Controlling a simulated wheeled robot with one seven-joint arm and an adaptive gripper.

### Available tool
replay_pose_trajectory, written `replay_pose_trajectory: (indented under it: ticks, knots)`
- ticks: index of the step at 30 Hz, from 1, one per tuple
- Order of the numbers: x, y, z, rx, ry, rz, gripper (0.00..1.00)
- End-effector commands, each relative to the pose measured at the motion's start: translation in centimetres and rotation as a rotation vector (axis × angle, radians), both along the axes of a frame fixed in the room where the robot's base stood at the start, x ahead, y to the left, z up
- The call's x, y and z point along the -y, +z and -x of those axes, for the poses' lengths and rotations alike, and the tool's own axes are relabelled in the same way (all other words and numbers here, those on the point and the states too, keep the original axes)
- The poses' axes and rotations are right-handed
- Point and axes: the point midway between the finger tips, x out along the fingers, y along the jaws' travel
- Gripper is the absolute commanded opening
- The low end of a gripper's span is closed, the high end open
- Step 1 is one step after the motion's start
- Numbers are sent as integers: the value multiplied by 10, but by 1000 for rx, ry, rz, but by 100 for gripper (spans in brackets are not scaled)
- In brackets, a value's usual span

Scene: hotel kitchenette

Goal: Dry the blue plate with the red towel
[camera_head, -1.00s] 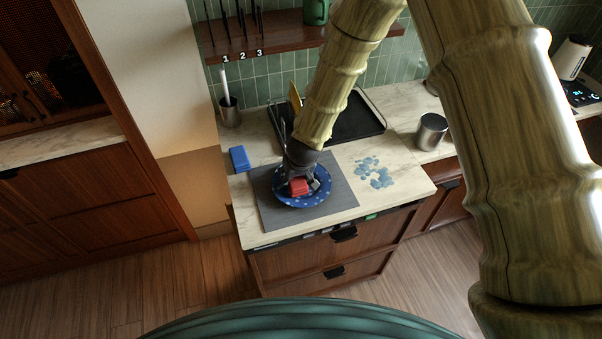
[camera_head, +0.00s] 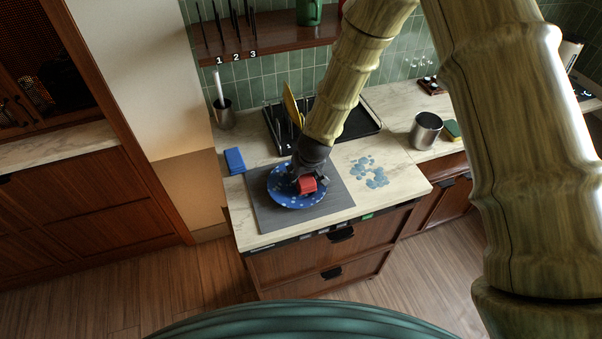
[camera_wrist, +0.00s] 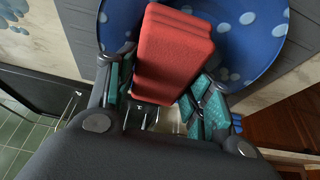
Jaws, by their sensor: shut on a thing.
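The blue plate (camera_head: 284,199) lies on a grey mat on the counter, with pale spots over its surface. They also show on the plate in the wrist view (camera_wrist: 252,42). The red towel (camera_head: 308,186) is a folded block over the plate's right part. In the wrist view the red towel (camera_wrist: 172,50) sits between the fingers of my gripper (camera_wrist: 165,92), which is shut on it. The gripper (camera_head: 309,178) is over the plate in the head view. I cannot tell how firmly the towel touches the plate.
The grey mat (camera_head: 262,217) lies near the counter's front edge. Blue wet-looking patches (camera_head: 370,172) are to its right. A blue block (camera_head: 234,160) lies left. Behind stand a black rack (camera_head: 358,124) with a yellow plate (camera_head: 292,104) and a metal canister (camera_head: 425,130).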

Motion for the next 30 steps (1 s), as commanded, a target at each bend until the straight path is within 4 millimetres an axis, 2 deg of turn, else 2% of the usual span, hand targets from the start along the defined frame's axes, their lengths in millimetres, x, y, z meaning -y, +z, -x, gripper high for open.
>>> replay_pose_trajectory:
  ticks: [5,30]
  knots:
    - [0,7,0,1,1,1,32]
    - [0,70,0,1,1,1,32]
